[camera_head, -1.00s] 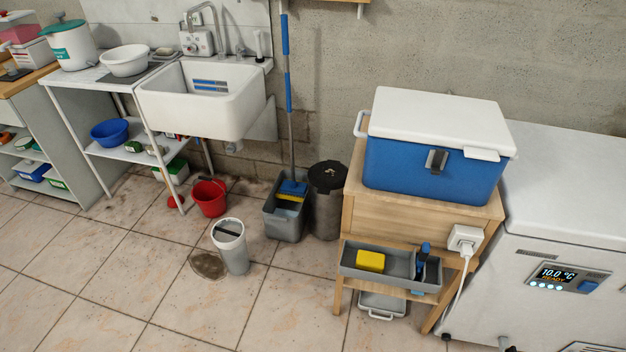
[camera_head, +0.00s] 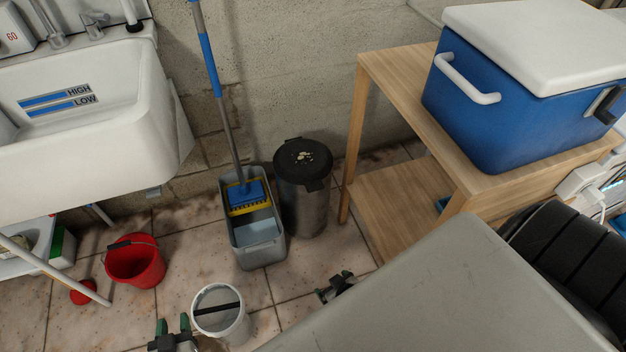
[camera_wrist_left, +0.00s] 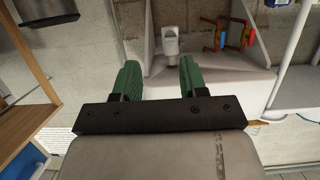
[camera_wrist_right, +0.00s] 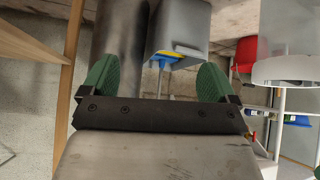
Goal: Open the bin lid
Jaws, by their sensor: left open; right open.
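The dark cylindrical bin (camera_head: 304,208) stands upright on the tiles by the wall, between the grey mop bucket and the wooden stand. Its round black lid (camera_head: 300,158) is closed, with small pale bits on top. The bin's side also shows in the right wrist view (camera_wrist_right: 121,42). My left gripper (camera_head: 173,326) is open and empty at the bottom of the head view, beside the white bucket and apart from the bin. My right gripper (camera_wrist_right: 157,80) is open and empty; in the head view it is mostly hidden behind my grey arm, below the bin.
The grey mop bucket (camera_head: 258,250) holds a mop and stands close left of the bin. A white bucket (camera_head: 222,326) and a red bucket (camera_head: 135,265) stand nearer. The wooden stand (camera_head: 400,205), carrying a blue cooler (camera_head: 520,110), is at right. A white sink (camera_head: 90,140) is at left.

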